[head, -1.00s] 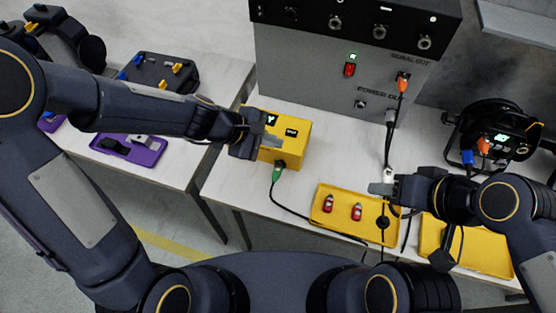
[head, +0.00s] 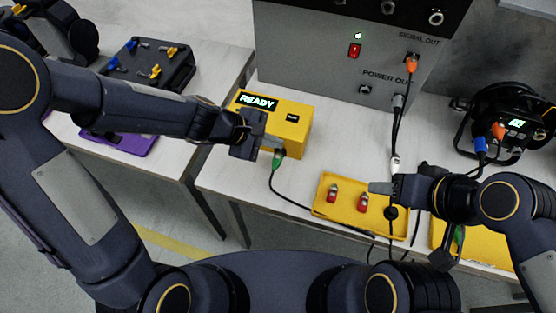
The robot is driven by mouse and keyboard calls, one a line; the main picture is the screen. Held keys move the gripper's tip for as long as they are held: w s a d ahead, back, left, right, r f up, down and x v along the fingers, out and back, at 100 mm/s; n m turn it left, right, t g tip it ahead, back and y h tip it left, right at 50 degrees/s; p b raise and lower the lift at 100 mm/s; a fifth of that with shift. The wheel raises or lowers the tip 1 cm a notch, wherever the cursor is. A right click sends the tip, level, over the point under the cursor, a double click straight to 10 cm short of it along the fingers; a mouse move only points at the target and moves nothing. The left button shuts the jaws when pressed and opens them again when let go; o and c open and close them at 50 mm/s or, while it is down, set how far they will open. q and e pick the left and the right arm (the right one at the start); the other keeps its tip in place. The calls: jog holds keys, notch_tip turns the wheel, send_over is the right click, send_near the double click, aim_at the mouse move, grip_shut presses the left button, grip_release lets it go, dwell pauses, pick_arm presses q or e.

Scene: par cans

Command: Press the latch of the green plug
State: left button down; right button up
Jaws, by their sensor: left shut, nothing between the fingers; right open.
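The green plug (head: 279,158) sits at the lower front of the yellow box (head: 296,140), with a black cable running down from it. Its latch is too small to make out. My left gripper (head: 271,143) is shut and empty, with its fingertips close above the plug at the box's front face. I cannot tell whether they touch the plug. My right gripper (head: 380,188) is open and empty, above the yellow tray (head: 337,211) on the right.
Two red parts (head: 347,197) lie in the tray. A grey power cabinet (head: 330,60) stands behind, with an orange plug (head: 411,65) in it. A cable reel (head: 505,125) is at the right. A purple tray (head: 125,143) lies on the left table. Cables hang near my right gripper.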

pick_arm(q)
jog(key=shift+f+b, duration=0.6)
jog(key=shift+f, duration=0.55)
pick_arm(e)
jog(key=shift+f, duration=1.15)
pick_arm(q)
jog(key=shift+f+b, duration=0.35)
jog(key=shift+b, duration=0.1)
pick_arm(e)
jog(key=shift+f, duration=0.45)
pick_arm(q)
jog(key=shift+f+b, duration=0.4)
pick_arm(e)
jog(key=shift+f, duration=0.4)
pick_arm(q)
jog(key=shift+r, duration=0.15)
pick_arm(e)
jog(key=shift+r, duration=0.15)
pick_arm(q)
jog(key=shift+r+p, duration=0.65)
jog(key=shift+p, duration=0.05)
pick_arm(e)
jog(key=shift+r, duration=0.55)
pick_arm(q)
notch_tip(320, 180, up, 5)
jog(key=p, duration=0.4)
jog(key=shift+p, duration=0.3)
pick_arm(e)
notch_tip(320, 180, up, 5)
jog(key=shift+f, duration=0.2)
